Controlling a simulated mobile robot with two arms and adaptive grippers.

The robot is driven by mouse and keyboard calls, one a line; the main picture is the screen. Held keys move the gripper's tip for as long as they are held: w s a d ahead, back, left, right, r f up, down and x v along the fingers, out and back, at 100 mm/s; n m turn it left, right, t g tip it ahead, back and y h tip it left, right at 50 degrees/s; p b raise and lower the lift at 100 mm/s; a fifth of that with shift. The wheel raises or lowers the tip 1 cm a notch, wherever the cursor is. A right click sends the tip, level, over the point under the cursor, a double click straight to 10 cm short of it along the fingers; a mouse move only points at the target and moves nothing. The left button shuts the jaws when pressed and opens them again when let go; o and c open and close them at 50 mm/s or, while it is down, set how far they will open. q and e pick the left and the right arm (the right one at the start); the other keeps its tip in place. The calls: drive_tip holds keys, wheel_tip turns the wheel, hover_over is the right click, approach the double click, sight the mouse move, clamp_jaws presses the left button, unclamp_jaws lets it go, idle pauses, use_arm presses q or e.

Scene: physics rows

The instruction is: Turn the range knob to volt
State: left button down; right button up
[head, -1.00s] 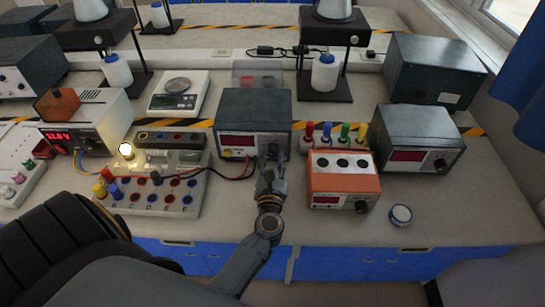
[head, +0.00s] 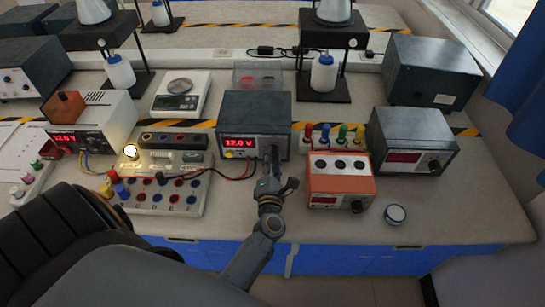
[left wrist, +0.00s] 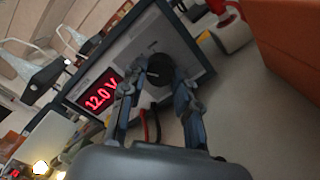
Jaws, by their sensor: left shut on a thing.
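The dark grey meter (head: 254,107) stands in the middle of the bench, and its red display (head: 239,142) reads 12.0 V. The display also shows lit in the left wrist view (left wrist: 101,93). The black range knob (left wrist: 158,67) is on the right part of the meter's front panel. My left gripper (head: 271,158) is at the knob from the front and hides most of it in the head view. In the left wrist view its fingers (left wrist: 161,78) lie on either side of the knob, shut on it. My right gripper is not in view.
An orange-fronted box (head: 341,183) stands close to the right of my left gripper, with several coloured plugs (head: 342,133) behind it. A circuit board (head: 165,190) with a lit bulb (head: 130,151) is on the left. Red and black leads (head: 238,178) run to the meter.

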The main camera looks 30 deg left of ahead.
use_arm(q)
drive_tip(key=shift+m, duration=0.4)
